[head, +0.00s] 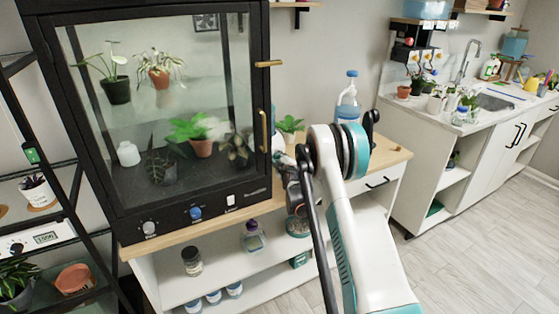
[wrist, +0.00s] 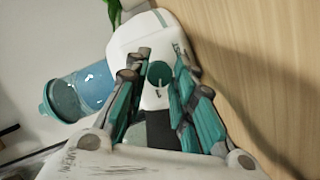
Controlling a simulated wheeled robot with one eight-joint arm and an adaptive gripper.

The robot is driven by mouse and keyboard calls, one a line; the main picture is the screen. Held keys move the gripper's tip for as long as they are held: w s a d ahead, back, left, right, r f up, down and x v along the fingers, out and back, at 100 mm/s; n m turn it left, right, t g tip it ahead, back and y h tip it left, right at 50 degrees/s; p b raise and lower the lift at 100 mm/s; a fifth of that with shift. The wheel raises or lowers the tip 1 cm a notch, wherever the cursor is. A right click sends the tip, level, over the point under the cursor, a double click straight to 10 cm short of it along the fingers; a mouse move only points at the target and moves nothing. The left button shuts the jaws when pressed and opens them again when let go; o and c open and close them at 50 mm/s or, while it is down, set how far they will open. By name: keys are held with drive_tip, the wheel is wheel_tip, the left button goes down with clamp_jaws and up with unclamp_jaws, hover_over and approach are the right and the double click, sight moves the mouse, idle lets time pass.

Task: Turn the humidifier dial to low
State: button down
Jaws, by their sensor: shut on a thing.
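The humidifier (wrist: 125,42) is a white rounded body on the wooden tabletop in the wrist view, which is tilted. Its dial (wrist: 159,73) is a small dark green knob with a pale pointer mark. My gripper (wrist: 162,66) has its teal-padded fingers on both sides of the dial and is shut on it. The setting labels cannot be read. In the head view my arm hides the humidifier and its dial, and only a part of my gripper shows beside the cabinet.
A glass plant cabinet (head: 190,207) stands left of my arm on the wooden bench (head: 398,158). A potted plant (head: 290,127) stands behind my wrist. Shelves with jars lie below; the floor at right is clear.

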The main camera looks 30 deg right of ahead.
drive_tip(key=m+y, duration=0.1)
drive_tip(key=m, duration=0.1)
drive_tip(key=shift+d+m+g+y, duration=0.1)
drive_tip(key=shift+m+g+y, duration=0.2)
drive_tip(key=m+y, duration=0.1)
drive_tip(key=m, duration=0.1)
drive_tip(key=shift+d+m, duration=0.1)
drive_tip(key=shift+m, duration=0.2)
drive_tip(key=m+y, duration=0.3)
drive_tip(key=m, duration=0.1)
drive_tip(key=shift+d+m, duration=0.1)
drive_tip(key=shift+m, duration=0.2)
idle(0.4)
drive_tip(key=c, duration=1.4)
unclamp_jaws()
drive_tip(key=shift+o, duration=0.2)
